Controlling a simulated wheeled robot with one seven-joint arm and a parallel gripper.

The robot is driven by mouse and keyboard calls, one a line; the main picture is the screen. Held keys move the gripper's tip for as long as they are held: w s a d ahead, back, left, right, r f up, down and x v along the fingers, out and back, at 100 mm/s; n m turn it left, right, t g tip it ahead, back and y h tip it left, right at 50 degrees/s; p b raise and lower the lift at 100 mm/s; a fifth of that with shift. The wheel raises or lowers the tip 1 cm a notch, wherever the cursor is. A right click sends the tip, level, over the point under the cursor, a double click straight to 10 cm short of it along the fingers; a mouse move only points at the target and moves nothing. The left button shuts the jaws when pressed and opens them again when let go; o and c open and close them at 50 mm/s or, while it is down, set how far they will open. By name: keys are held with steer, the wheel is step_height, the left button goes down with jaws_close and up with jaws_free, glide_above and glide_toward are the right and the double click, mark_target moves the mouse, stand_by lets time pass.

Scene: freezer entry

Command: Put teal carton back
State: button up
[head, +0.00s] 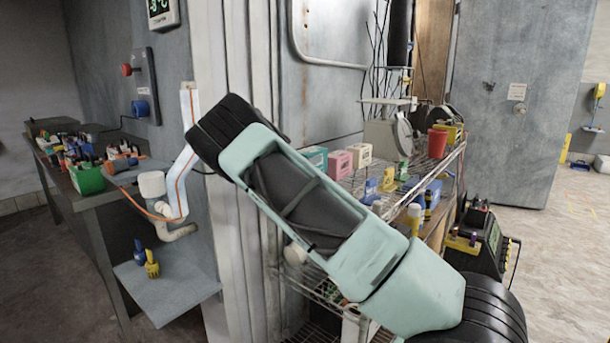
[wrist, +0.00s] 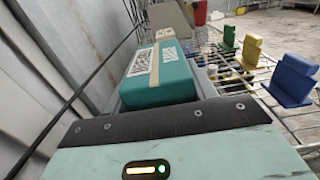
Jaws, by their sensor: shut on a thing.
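The teal carton (wrist: 160,80), with a white printed label and a tan band on top, fills the middle of the wrist view. My gripper (wrist: 160,97) is shut on it; pale grey finger parts show at its sides. In the head view the teal carton (head: 315,157) shows just beyond my arm, at the left end of a row on the wire rack's upper shelf (head: 435,165). My gripper is hidden behind my arm in that view. I cannot tell whether the carton's underside touches the shelf.
A pink carton (head: 339,164) and a cream carton (head: 358,153) stand right of the teal one. Blue (wrist: 292,80), yellow (wrist: 252,50) and green (wrist: 229,37) upright pieces line the shelf's right side. A grey scale (head: 387,137) and red cup (head: 437,142) stand farther back.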

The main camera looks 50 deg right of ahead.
steer(key=shift+f, duration=2.05)
steer(key=shift+f, duration=0.2)
steer(key=o, duration=1.4)
steer(key=shift+c, duration=0.2)
steer(key=shift+r, duration=0.15)
